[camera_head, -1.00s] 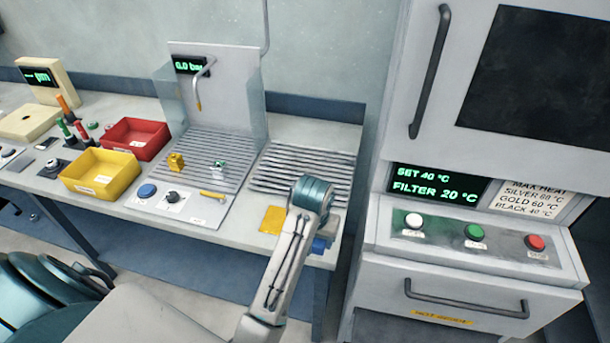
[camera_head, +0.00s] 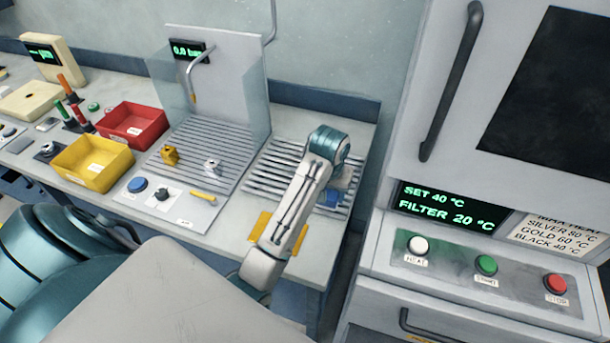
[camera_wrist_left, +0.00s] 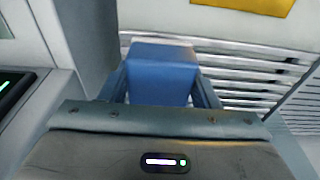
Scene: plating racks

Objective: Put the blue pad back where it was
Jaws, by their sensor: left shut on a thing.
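The blue pad (camera_wrist_left: 160,72) is a small block held between the two fingers of my left gripper (camera_wrist_left: 160,88) in the left wrist view. In the head view, my left gripper (camera_head: 335,192) is over the right-hand slatted rack, and some blue (camera_head: 327,199) shows at it, largely hidden by my wrist. I cannot tell whether the pad touches the slats. A yellow pad (camera_head: 260,226) lies on the bench in front of the rack, partly covered by my left arm. My right gripper is out of view.
The slatted rack (camera_head: 268,172) lies beside a slatted wash station with a tap (camera_head: 196,75). Yellow (camera_head: 80,178) and red (camera_head: 150,128) bins stand to the left. A cabinet with white, green and red buttons (camera_head: 486,264) stands close on the right.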

